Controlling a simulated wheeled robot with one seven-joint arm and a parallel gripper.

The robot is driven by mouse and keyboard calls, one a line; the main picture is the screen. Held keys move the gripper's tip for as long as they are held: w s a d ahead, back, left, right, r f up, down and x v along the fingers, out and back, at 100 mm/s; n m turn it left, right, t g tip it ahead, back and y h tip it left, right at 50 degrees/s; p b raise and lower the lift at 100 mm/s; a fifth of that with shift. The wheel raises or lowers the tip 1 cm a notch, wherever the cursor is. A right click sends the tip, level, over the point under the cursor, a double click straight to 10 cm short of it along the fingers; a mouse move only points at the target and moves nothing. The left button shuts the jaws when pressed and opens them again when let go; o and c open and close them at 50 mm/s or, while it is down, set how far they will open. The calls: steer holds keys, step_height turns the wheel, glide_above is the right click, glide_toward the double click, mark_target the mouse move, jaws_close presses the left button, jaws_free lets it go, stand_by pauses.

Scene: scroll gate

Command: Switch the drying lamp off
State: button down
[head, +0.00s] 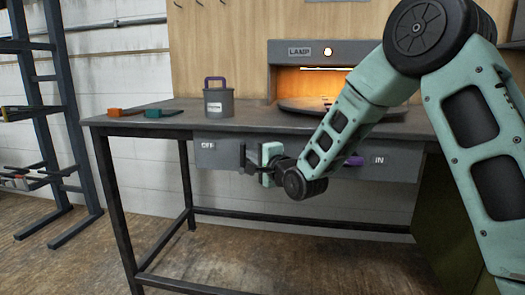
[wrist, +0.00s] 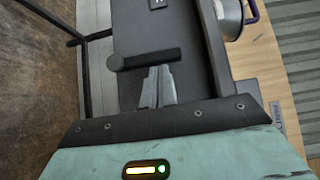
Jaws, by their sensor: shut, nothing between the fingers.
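The drying lamp is a grey hood (head: 300,52) marked LAMP at the back of the bench, with a lit round button on its front and a warm glow beneath. On the bench's grey front panel (head: 215,160), a dark bar handle (head: 242,156) stands right of a label that seems to read OFF. The handle also shows in the wrist view (wrist: 150,58). My gripper (wrist: 158,72) is shut and empty, its fingertips close to the handle; whether they touch it I cannot tell. In the head view my gripper (head: 252,166) is partly hidden by my wrist.
A purple handle (head: 353,160) sits on the panel beside an IN label, partly behind my arm.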

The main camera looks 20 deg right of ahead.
mark_target(240, 151)
steer(key=a+r+n+g+p, duration=0.1)
steer(key=p, duration=0.1)
steer(key=w+n+g+p, duration=0.1)
steer(key=p, duration=0.2)
steer(key=shift+a+r+h, duration=0.35)
steer(key=shift+a+h, duration=0.05)
steer(key=shift+w+a+f+n+g+h+p, duration=0.2)
steer(key=shift+w+a+n+g+h+p, duration=0.15)
steer(key=shift+a+n+g+h+p, duration=0.4)
steer(key=shift+w+p, duration=0.1)
steer(key=shift+p, duration=0.3)
steer(key=shift+a, duration=0.1)
